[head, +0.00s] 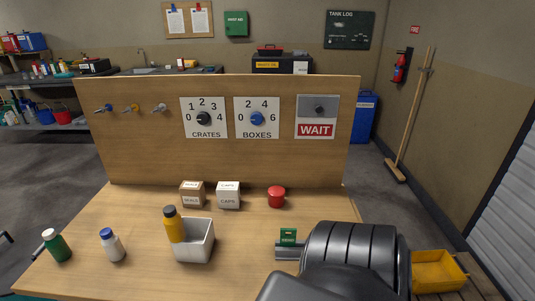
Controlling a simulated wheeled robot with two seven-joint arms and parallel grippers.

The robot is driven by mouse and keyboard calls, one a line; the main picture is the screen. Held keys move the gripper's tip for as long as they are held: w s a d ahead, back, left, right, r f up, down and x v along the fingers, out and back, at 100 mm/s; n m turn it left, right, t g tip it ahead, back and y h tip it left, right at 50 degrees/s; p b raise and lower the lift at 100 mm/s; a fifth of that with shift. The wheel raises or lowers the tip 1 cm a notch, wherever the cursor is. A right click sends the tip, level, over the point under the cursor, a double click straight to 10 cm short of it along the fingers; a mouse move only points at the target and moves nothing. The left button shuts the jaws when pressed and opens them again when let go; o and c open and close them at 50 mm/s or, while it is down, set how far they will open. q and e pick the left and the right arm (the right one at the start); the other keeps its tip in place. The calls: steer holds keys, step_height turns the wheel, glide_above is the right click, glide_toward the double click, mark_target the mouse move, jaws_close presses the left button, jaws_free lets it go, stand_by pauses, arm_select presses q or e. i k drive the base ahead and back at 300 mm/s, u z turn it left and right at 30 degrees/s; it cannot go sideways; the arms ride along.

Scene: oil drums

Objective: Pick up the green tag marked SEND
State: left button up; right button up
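A small green tag (288,234) with white lettering too small to read stands upright at the right front of the wooden table. My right gripper (284,252) comes in from the lower right and is right at the tag, whose lower edge meets the grey fingers in the picture. I cannot tell whether the fingers are closed on the tag or only in front of it. My dark forearm hides the table's right front corner. My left gripper is not in view.
A red button (276,196), a white CAPS box (228,195) and a brown box (192,194) stand behind. A grey bin (200,246) holds a yellow bottle (173,224). Green (57,246) and white (112,245) bottles stand left. An upright panel (285,155) closes the back; a yellow bin (437,271) is right.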

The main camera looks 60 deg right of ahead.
mark_target(285, 240)
steer(key=k, duration=1.65)
steer(key=z, duration=2.2)
